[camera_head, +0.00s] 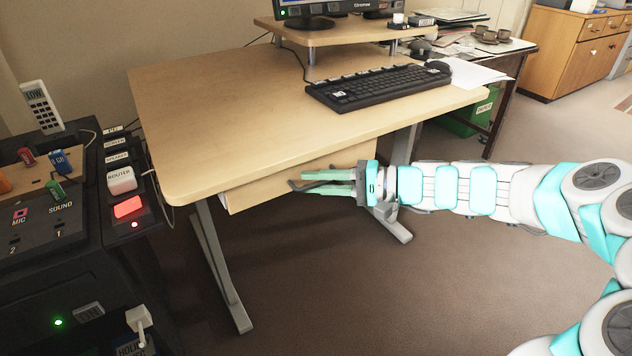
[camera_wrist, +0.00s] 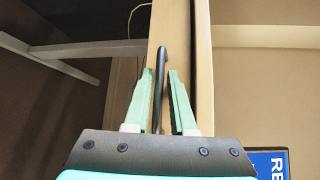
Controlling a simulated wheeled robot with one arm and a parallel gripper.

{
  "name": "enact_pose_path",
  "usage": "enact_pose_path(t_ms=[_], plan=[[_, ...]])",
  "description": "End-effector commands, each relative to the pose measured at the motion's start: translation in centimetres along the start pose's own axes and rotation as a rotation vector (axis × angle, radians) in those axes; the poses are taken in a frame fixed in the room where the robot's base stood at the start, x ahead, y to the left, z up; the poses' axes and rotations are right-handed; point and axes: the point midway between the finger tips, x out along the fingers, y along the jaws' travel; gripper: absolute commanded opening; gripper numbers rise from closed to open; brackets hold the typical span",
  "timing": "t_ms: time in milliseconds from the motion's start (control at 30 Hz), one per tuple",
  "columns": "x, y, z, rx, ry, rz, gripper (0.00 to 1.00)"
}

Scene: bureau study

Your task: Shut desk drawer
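The desk (camera_head: 230,100) has a light wood top. Its drawer (camera_head: 262,190) is below the front edge, and the desk top hides much of it, so I cannot tell how far out it stands. My gripper (camera_head: 302,183) is at the drawer front, reaching in from the right. In the wrist view, my gripper (camera_wrist: 160,85) has its two green fingers apart, one on each side of the dark bar handle (camera_wrist: 161,60). A gap shows between the handle and each finger. The drawer front (camera_wrist: 181,60) is a pale strip behind it.
A keyboard (camera_head: 378,88) and a raised monitor shelf (camera_head: 340,33) are on the desk. A black equipment cabinet (camera_head: 95,250) stands close at left. Desk legs (camera_head: 222,265) stand below. The carpet (camera_head: 310,290) in front is clear. A blue lettered item (camera_wrist: 270,163) shows at lower right.

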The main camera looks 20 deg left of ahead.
Motion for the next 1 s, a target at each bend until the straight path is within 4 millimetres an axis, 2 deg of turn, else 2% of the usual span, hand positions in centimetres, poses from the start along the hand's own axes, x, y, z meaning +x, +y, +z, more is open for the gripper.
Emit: enact_pose_path(t_ms=[300,500,1000], plan=[[-4.9,0.1,-0.2,-0.001,0.006,0.001,0.24],[-7.1,0.1,-0.1,-0.001,0.004,0.001,0.24],[-7.6,0.1,-0.1,-0.001,0.002,0.002,0.24]])
